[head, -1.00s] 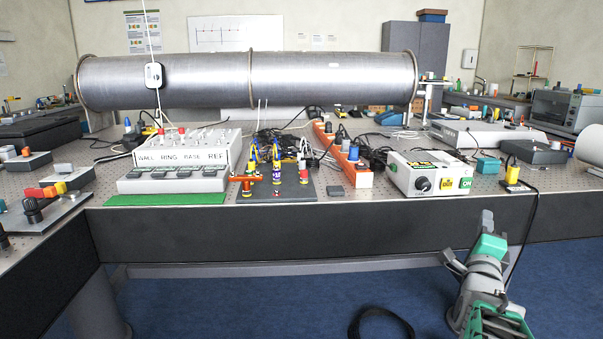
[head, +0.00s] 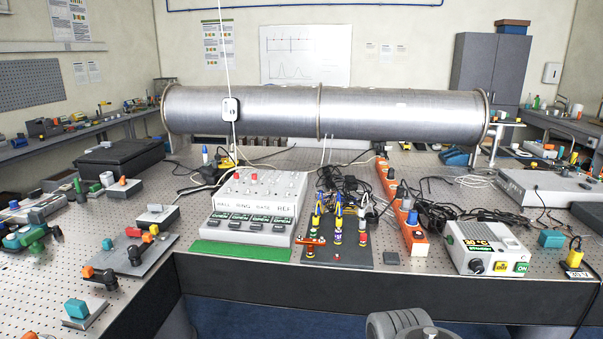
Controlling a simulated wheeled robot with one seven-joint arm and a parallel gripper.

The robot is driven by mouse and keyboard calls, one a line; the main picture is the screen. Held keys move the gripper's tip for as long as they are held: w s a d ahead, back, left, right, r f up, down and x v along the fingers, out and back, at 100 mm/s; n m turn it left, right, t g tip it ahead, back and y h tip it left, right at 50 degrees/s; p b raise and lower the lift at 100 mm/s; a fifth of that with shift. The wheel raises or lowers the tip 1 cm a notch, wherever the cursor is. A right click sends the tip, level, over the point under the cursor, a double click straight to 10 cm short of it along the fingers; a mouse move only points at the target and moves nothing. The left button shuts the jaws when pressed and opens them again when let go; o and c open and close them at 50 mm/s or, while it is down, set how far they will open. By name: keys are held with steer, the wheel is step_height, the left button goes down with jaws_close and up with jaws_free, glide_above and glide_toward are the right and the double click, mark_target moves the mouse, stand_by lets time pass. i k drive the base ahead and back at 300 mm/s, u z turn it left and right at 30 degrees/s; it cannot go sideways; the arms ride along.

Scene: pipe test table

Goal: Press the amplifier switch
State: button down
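No label reading "amplifier" can be made out, so I cannot tell which unit it is. A white box (head: 487,247) at the right front has a "30 °C" display, a black knob (head: 477,267), a yellow button (head: 501,267) and a green "ON" button (head: 522,267). A flat light-grey unit (head: 548,188) stands at the right back. My gripper is not in view; only a grey part of my arm shows at the bottom.
A long metal pipe (head: 400,112) spans the perforated table (head: 330,272) above the devices. An orange strip (head: 400,212) and tangled black cables (head: 440,213) lie between the panel and the white box. Clamps and small blocks (head: 137,250) occupy the left wing.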

mark_target(521, 266)
steer(key=z, duration=1.4)
